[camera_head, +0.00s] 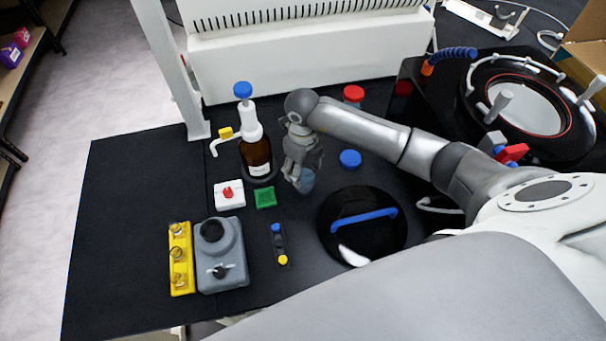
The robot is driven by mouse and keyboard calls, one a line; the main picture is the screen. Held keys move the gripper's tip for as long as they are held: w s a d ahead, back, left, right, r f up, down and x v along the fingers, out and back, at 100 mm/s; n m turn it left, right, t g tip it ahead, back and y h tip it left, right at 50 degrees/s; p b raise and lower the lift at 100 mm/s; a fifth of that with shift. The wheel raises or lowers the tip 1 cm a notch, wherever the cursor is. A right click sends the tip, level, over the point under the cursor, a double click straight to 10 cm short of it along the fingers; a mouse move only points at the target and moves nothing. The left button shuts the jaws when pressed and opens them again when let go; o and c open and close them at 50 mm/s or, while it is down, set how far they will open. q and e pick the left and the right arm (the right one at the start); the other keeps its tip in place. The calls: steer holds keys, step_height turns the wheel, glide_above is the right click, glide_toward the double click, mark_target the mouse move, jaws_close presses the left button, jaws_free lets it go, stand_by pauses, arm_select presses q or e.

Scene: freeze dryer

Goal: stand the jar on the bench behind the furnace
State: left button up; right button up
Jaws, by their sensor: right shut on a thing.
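My right gripper (303,168) points down over the bench and is shut on a bluish, see-through jar (307,183). The fingers hide much of the jar, and I cannot tell whether its base touches the bench (130,210). A large white housing with a row of slots (310,58) stands at the back of the bench; it may be the furnace, but I cannot tell for sure. The space behind it is hidden. My left gripper is not in view.
A brown pump bottle (256,155) stands just left of my gripper. A blue cap (350,158) and a red cap (353,93) lie to its right. A black lid with a blue handle (335,250) lies in front. The bench's left side is clear.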

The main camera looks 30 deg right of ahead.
steer(key=shift+f, duration=0.8)
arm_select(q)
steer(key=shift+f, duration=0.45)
arm_select(e)
steer(key=shift+r, duration=0.1)
steer(key=o, duration=1.2)
steer(key=shift+f, duration=0.2)
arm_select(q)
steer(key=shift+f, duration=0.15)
arm_select(e)
steer(key=shift+r, duration=0.15)
